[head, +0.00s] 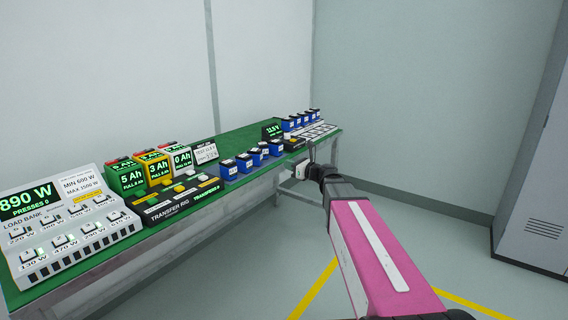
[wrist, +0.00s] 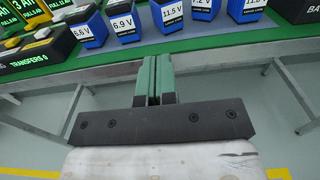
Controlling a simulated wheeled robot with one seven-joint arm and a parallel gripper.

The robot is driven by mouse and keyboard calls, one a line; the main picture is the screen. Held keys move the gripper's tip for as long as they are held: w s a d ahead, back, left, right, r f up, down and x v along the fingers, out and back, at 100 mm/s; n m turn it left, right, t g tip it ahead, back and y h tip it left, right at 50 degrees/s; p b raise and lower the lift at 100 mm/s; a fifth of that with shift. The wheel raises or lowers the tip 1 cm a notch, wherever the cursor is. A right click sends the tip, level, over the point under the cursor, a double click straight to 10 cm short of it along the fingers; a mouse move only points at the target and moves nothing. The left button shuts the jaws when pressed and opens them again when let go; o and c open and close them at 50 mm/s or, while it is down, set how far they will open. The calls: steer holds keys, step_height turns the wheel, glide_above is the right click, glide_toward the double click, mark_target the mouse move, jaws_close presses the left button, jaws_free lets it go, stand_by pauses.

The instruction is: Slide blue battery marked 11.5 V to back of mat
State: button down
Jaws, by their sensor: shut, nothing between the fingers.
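In the wrist view the middle battery (wrist: 172,31) reads 11.5 V and stands upright just beyond my fingertips. To its left are batteries reading 6.9 V (wrist: 124,35) and 6.6 V (wrist: 91,41). To its right are two more, whose labels are cut by the frame top; the far right one (wrist: 244,14) seems to read 11.5 V too. My gripper (wrist: 155,58) is shut and empty, at the mat's front edge, apart from the batteries. In the head view my gripper (head: 299,172) is small.
A black display (head: 272,131) reading 11.5 V stands behind the row. More blue batteries (head: 289,124) and a pale gridded tray (head: 318,131) are to its right. The transfer rig (head: 179,207) and load bank (head: 80,244) stand to the left. Mat behind the row looks partly bare.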

mark_target(260, 156)
steer(key=x, duration=1.3)
steer(key=shift+w+a, duration=0.2)
steer(key=x, duration=0.3)
steer(key=shift+w+a, duration=0.3)
steer(key=shift+s, duration=0.1)
steer(key=shift+s+d, duration=0.1)
